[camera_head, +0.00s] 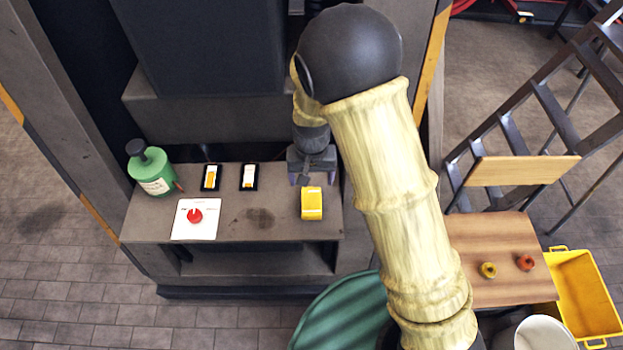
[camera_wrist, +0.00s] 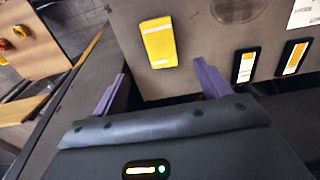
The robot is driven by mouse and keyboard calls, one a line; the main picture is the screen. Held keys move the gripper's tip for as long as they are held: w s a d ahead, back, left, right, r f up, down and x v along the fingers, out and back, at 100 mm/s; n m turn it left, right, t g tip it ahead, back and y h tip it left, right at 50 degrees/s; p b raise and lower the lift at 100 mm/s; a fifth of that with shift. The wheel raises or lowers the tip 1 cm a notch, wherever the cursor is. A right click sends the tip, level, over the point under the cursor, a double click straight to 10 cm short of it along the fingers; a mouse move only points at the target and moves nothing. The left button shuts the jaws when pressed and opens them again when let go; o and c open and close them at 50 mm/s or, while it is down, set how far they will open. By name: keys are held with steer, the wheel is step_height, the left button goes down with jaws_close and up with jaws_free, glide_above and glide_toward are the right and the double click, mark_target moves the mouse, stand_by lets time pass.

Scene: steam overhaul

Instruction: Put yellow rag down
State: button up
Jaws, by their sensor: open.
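The yellow rag (camera_head: 312,203) lies on the grey bench top (camera_head: 215,250) near its right end. It also shows in the wrist view (camera_wrist: 159,43), a folded yellow block with pale bands near its ends. My gripper (camera_head: 305,180) is just behind the rag in the head view, above the bench. In the wrist view its two purple fingers (camera_wrist: 160,85) are spread wide with nothing between them, and the rag lies beyond the tips, apart from them. My arm hides part of the bench's right side.
On the bench stand a green canister (camera_head: 153,172), a white panel with a red knob (camera_head: 195,217), and two black-framed switches (camera_head: 211,177) (camera_head: 249,176). A wooden chair (camera_head: 500,255) with two small rings and a yellow crate (camera_head: 583,295) are at the right. The bench middle is clear.

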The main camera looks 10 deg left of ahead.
stand_by(0.6)
steer(key=s+d+r+m+t, duration=0.1)
steer(key=d+r, duration=0.3)
steer(key=d, duration=0.4)
steer(key=s+d+r, duration=0.3)
steer(key=d+r, duration=0.2)
steer(key=d, duration=0.4)
steer(key=s+d+r+m+t, duration=0.1)
steer(key=s+d+r, duration=0.2)
steer(key=d, duration=0.5)
steer(key=shift+d+r+m+t, duration=0.3)
steer(key=shift+r, duration=0.55)
